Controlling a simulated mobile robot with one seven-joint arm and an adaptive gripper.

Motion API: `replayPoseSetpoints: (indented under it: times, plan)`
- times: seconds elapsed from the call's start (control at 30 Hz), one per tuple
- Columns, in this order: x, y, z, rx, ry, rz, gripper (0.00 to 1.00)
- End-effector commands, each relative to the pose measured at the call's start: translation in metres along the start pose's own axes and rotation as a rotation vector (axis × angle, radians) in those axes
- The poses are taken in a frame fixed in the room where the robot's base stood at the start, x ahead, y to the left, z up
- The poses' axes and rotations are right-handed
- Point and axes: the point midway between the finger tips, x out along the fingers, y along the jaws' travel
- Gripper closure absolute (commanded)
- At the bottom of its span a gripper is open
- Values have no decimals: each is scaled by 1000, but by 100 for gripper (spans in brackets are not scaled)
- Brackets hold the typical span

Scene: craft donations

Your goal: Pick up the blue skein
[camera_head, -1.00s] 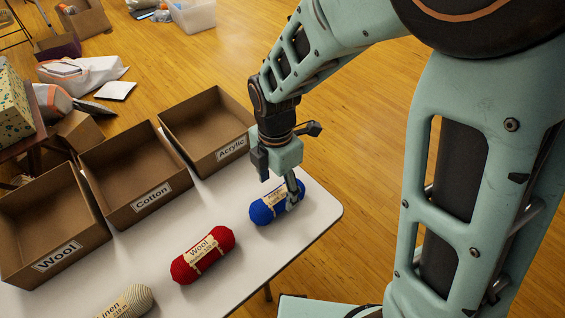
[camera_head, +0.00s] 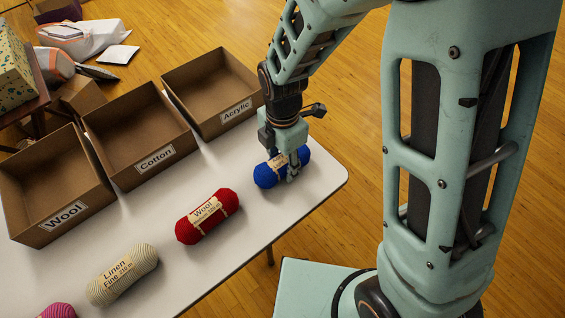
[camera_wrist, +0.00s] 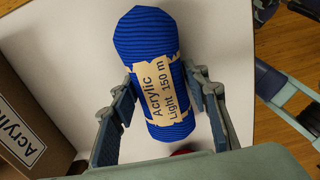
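The blue skein (camera_head: 265,177) lies on the white table near its right end. In the wrist view the blue skein (camera_wrist: 150,40) shows a cream label reading "Acrylic Light 150 m". My gripper (camera_head: 286,172) is lowered over it, pointing down. In the wrist view the fingers of my gripper (camera_wrist: 161,80) stand on either side of the skein's labelled middle, close to its sides. The fingers look open around it; whether the tips touch it is hard to tell. The skein rests on the table.
A red wool skein (camera_head: 190,229), a linen skein (camera_head: 148,258) and a pink skein (camera_head: 60,311) lie along the table (camera_head: 250,225). Boxes labelled Wool (camera_head: 95,210), Cotton (camera_head: 185,140) and Acrylic (camera_head: 215,122) stand behind. The table's right edge is close to the blue skein.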

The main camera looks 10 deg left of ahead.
Motion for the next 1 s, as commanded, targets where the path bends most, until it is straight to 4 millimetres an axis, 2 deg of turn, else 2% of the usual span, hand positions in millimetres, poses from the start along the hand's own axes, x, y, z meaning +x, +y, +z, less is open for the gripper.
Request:
replayPoseSetpoints:
  times: [0.03,0.13,0.57,0.83,1.0]
  plan:
    - [0,0,0,0,0,0,70]
    - [0,0,0,0,0,1,82]
    - [-8,0,0,0,0,1,82]
    - [-39,0,0,1,1,2,82]
    - [-73,-12,-26,-4,1,1,82]
